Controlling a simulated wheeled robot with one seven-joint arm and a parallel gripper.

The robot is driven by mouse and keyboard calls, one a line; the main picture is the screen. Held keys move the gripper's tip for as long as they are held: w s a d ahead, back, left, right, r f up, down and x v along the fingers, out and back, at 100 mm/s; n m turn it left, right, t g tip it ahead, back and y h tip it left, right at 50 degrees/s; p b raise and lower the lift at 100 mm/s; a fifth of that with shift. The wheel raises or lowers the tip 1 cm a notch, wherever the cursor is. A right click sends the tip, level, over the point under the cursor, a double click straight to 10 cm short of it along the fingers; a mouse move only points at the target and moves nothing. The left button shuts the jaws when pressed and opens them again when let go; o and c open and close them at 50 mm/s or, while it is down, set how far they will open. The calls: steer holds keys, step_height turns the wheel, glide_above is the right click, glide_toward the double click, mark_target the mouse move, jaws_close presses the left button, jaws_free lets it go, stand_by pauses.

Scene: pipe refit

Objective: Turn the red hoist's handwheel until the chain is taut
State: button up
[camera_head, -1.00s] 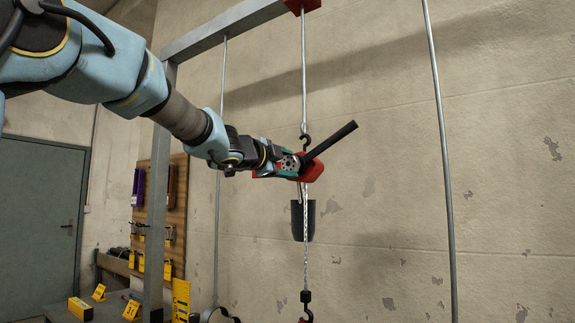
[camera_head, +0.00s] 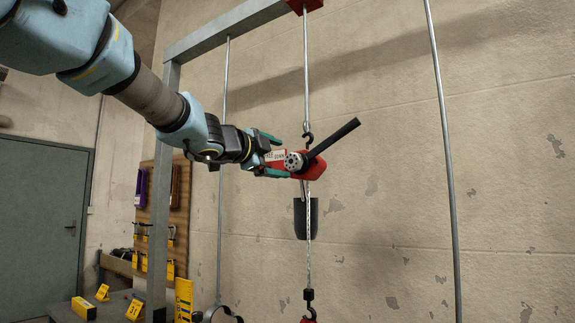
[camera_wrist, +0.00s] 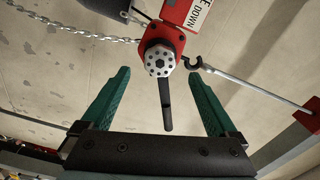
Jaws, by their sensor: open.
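The red hoist (camera_head: 313,169) hangs from a hook on a rod and shows in the wrist view (camera_wrist: 174,12) with a white label. Its grey, holed handwheel (camera_head: 294,161) lies ahead of my gripper in the wrist view (camera_wrist: 159,60). A black lever (camera_head: 335,136) slants up and right from the hoist. The chain (camera_head: 309,250) runs down in a nearly straight line to a lower hook (camera_head: 309,296); I cannot tell its tension. My gripper (camera_head: 277,153) is open, its green fingers left of the handwheel and apart from it. The fingers show empty in the wrist view (camera_wrist: 157,85).
A grey steel frame (camera_head: 163,190) stands left of the hoist. Thin rods hang on both sides, one at right (camera_head: 444,150). A dark pouch-like container (camera_head: 300,217) hangs behind the chain. Yellow markers (camera_head: 103,292) stand on a bench at lower left.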

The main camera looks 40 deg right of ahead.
steer(key=shift+v, duration=2.65)
